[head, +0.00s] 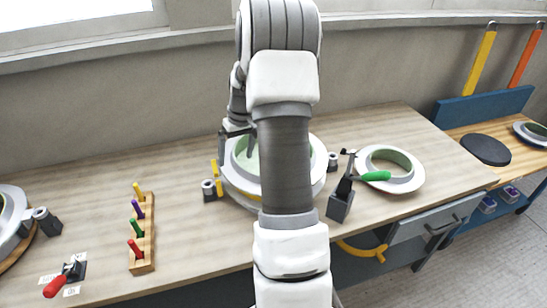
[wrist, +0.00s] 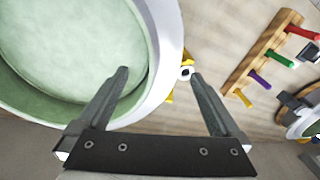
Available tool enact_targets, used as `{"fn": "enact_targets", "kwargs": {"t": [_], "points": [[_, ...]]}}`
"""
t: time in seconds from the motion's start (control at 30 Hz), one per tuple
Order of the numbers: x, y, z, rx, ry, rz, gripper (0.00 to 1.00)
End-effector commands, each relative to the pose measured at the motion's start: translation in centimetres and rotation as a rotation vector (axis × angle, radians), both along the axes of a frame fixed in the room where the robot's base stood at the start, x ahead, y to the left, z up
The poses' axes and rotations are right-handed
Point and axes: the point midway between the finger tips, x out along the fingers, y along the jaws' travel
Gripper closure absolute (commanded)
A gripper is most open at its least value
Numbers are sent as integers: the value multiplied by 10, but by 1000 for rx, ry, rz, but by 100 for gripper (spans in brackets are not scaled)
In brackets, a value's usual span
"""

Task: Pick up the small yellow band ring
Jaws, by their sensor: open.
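No yellow piece shows clearly as a band ring. Yellow pieces (head: 214,170) stand at the left edge of the round green-and-white mould (head: 232,182) in the head view. In the wrist view a yellow piece (wrist: 186,56) shows just beyond the mould's white rim (wrist: 165,25), beside a small pale fitting with a dark hole (wrist: 186,73). My gripper (wrist: 159,73) is open and empty, with the mould's rim in view between its fingertips. In the head view my gripper (head: 238,131) is small and dark over the mould's back left, and my arm hides much of the mould.
A wooden peg rack (head: 144,258) with coloured pegs stands left on the bench. A red-handled clamp (head: 68,279) lies nearby. Right are a green-handled clamp (head: 342,202) and a smaller ring mould (head: 412,181). A yellow hook-shaped part (head: 365,252) is below the front edge.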

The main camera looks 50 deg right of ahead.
Motion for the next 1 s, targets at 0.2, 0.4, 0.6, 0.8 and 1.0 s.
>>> {"fn": "enact_targets", "kwargs": {"t": [0.2, 0.4, 0.6, 0.8, 1.0], "points": [[6, 10, -32, 3, 2, 2, 0], [8, 11, -45, 1, 1, 1, 0], [8, 10, -44, 1, 0, 1, 4], [8, 10, -44, 1, 0, 1, 40], [8, 10, -44, 1, 0, 0, 76]]}}
